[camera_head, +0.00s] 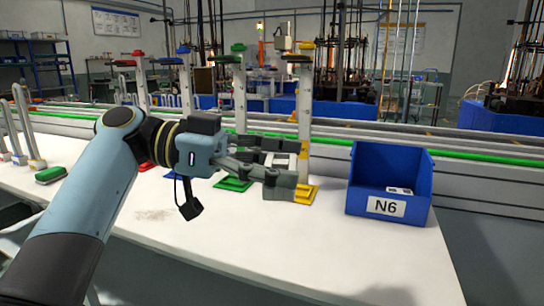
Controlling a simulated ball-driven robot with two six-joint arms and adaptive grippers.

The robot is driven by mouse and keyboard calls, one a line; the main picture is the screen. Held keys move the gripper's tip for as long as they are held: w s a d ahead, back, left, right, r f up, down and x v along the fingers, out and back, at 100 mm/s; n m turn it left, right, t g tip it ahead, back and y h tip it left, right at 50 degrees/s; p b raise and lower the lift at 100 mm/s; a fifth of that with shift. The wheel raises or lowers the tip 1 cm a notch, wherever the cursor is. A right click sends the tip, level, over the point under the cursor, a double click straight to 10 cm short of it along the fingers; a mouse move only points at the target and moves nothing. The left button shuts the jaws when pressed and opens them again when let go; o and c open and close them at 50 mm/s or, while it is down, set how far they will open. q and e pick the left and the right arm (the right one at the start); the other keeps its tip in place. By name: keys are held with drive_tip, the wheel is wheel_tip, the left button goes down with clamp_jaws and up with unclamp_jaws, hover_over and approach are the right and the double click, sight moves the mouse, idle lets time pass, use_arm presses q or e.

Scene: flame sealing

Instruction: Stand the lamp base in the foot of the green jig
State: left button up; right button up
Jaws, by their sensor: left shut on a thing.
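The green jig (240,105) stands upright on the white table, with a green foot (233,184) at the bottom and a green top piece. My left gripper (281,163) reaches in from the left, its fingers in front of the yellow jig (304,115) and right of the green jig's foot. It is shut on a small pale thing that shows only in part between the fingers; I take it as the lamp base, its shape mostly hidden. The green foot looks empty where it shows. My right gripper is not in view.
A blue bin (390,187) labelled N6 stands right of the yellow jig. A red jig (141,85) and a blue jig (186,80) stand to the left. A green-topped block (50,174) lies at the left. The table front is clear. A conveyor runs behind.

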use_arm(q)
drive_tip(key=s+a+r+n+t+y, duration=0.3)
drive_tip(key=s+a+r+n+t, duration=0.3)
drive_tip(key=a+r+n+t, duration=0.3)
drive_tip(key=s+a+f+t+y, duration=0.1)
drive_tip(key=a+f+t+y, duration=0.15)
drive_tip(key=f, duration=0.75)
drive_tip(key=shift+w+a+f+n+t+y, duration=0.55)
drive_tip(key=shift+w+a+n+t+y, duration=1.05)
drive_tip(key=shift+a, duration=1.75)
drive_tip(key=w+a+f+n+t+y, duration=0.15)
drive_tip(key=w+a+f, duration=0.25)
drive_tip(key=w+f, duration=0.5)
drive_tip(key=w+d+n+y, duration=0.1)
drive_tip(key=w+d, duration=0.5)
drive_tip(key=w, duration=0.2)
drive_tip(key=shift+r+y, duration=0.15)
drive_tip(key=shift+y, duration=0.15)
